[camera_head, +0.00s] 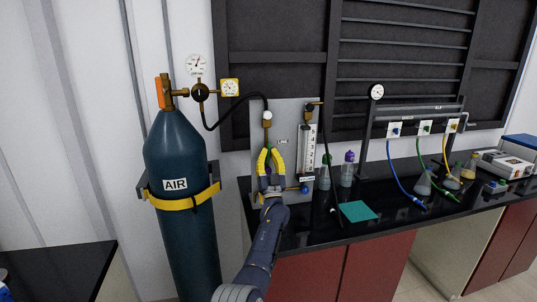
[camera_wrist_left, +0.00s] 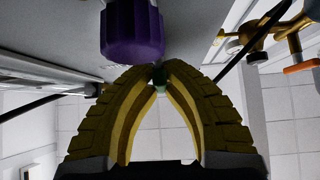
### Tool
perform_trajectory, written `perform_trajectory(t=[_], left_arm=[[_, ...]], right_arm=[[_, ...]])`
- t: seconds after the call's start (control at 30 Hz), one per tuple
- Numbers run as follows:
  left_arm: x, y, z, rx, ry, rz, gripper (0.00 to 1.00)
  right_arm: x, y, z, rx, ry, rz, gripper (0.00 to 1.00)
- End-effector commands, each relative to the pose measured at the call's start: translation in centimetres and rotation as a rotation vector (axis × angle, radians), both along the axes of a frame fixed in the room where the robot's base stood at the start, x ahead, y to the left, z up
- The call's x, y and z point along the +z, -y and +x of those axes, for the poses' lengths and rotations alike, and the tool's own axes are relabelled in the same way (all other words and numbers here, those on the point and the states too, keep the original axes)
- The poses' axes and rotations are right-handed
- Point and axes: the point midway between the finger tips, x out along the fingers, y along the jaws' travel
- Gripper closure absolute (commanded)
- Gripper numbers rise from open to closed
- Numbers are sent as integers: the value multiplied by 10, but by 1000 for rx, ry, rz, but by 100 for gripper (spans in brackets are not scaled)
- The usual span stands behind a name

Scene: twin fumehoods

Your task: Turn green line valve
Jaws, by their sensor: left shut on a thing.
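My left gripper (camera_head: 269,152) has yellow fingers and reaches up in front of the grey panel beside the air cylinder. Its fingertips meet around a small green valve part (camera_wrist_left: 160,76), which shows dark green between the tips in the left wrist view (camera_wrist_left: 160,68). Only a little of this green part is visible; the fingers hide the rest, so I cannot tell how far it is turned. A purple knob (camera_wrist_left: 132,32) is close to the fingertips in the wrist view. My right gripper is not in view.
The grey panel (camera_head: 288,112) also carries a flow meter (camera_head: 308,150) and a blue knob (camera_head: 304,188). A dark blue air cylinder (camera_head: 178,225) stands at left. Flasks (camera_head: 347,172), a teal mat (camera_head: 358,211) and coloured hoses from a rack occupy the black bench to the right.

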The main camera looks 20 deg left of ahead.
Motion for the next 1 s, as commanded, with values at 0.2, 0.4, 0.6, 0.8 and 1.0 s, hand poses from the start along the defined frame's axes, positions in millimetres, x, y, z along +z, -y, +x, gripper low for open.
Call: perform_trajectory(t=[0.2, 0.4, 0.6, 0.8, 1.0], left_arm=[[2, -1, 0, 1, 4, -3, 100], [2, -2, 0, 2, 4, -2, 85], [1, -1, 0, 1, 2, -1, 67], [0, 0, 0, 1, 0, -1, 67], [-12, 4, -10, 1, 0, -1, 67]], right_arm=[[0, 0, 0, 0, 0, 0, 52], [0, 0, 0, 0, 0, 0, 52], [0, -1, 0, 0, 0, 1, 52], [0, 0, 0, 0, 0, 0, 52], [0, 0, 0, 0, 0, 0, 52]])
